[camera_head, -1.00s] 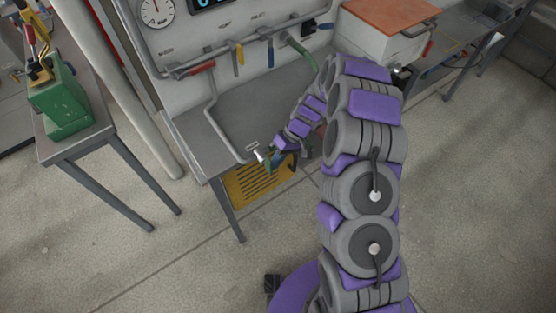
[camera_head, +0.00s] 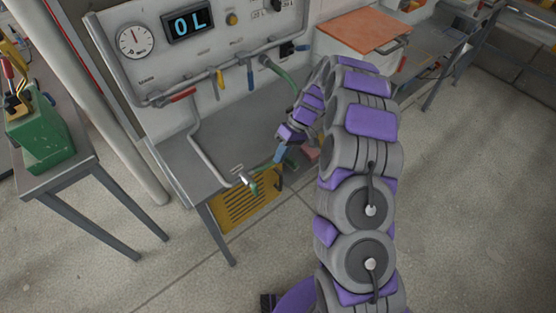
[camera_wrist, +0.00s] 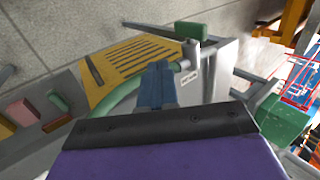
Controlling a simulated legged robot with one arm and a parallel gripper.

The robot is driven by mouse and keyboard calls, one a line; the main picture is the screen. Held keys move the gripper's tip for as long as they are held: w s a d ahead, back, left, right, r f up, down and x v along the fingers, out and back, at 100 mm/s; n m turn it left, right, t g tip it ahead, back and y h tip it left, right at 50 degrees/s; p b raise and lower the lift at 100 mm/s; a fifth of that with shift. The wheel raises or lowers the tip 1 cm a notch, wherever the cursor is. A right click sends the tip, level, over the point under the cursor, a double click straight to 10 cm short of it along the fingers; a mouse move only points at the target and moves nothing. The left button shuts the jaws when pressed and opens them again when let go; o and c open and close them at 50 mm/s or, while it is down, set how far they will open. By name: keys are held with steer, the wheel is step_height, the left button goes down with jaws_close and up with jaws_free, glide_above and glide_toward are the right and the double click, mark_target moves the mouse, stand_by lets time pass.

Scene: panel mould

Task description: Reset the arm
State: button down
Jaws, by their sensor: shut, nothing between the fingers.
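My arm, purple and grey, runs up the middle of the head view and bends back toward the bench. My gripper (camera_head: 279,155) is shut and empty, with blue fingers, just above the bench's front edge. It is apart from the metal pipe end (camera_head: 243,178), to the right of it in the head view. In the wrist view the blue fingers of my gripper (camera_wrist: 157,85) are together past a dark bar. The pipe end shows beyond them with a green handle (camera_wrist: 190,30).
The grey bench (camera_head: 185,160) has a panel (camera_head: 200,60) with a gauge and a display reading "OL". A green box (camera_head: 42,130) stands on the left table. A white box with an orange top (camera_head: 365,30) stands right. The floor (camera_head: 130,280) is clear.

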steer(key=s+r+m+h, duration=0.1)
steer(key=s+r+h, duration=0.1)
steer(key=s+r, duration=1.2)
steer(key=s+d+r+m+t+h, duration=0.1)
steer(key=s+d+r+m, duration=0.2)
steer(key=s, duration=0.9)
steer(key=s+d+r+m+t+h, duration=0.1)
steer(key=s+d+r, duration=0.3)
steer(key=s, duration=0.7)
steer(key=shift+s+d+m+h, duration=0.4)
steer(key=shift+d+m+h, duration=0.2)
steer(key=shift+m+h, duration=0.25)
